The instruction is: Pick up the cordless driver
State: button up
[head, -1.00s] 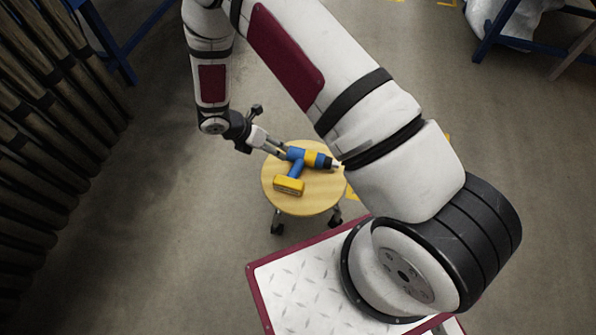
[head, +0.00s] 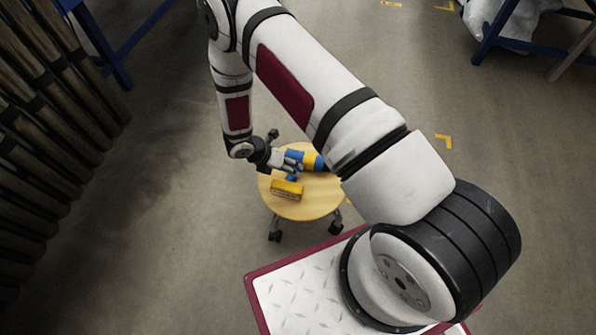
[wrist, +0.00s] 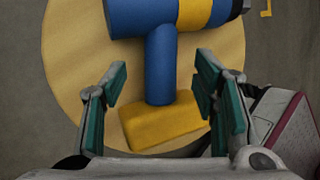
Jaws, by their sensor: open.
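The cordless driver lies on its side on a round wooden stool (head: 306,208). It has a blue and yellow body (head: 308,160) and a yellow battery base (head: 287,190). In the wrist view its blue handle (wrist: 160,68) stands between the two fingers, with the yellow base (wrist: 163,132) nearer the palm side. My gripper (wrist: 160,85) is open, with teal pads on either side of the handle and a gap on each side. In the head view my gripper (head: 287,166) is over the driver, hiding part of its body and handle.
The small stool has casters and stands on an open concrete floor. My own base deck is close in front of it. Dark stacked poles (head: 50,130) stand at the left. Blue frames (head: 495,35) stand at the upper right and upper left.

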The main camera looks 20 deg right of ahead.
jog(key=b+x, duration=0.1)
jog(key=x, duration=0.3)
jog(key=shift+c, duration=0.3)
grip_shut()
jog(key=shift+r, duration=0.2)
